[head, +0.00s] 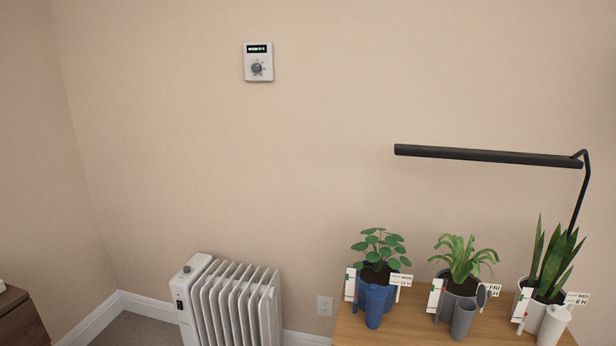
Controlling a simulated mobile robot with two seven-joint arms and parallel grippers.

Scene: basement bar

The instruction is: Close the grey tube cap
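A grey tube (462,320) stands on the wooden table at the lower right, in front of the middle potted plant. A grey rounded flap, which looks like its cap (482,295), sticks up at the tube's upper right and appears open. Whether a hinge joins them is too small to tell. Neither of my grippers shows in the head view.
The wooden table (405,325) also bears a blue tube (374,308), a white tube (552,326), three potted plants and small white cards. A black lamp bar (485,155) hangs above. A white radiator (232,305) stands left of the table.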

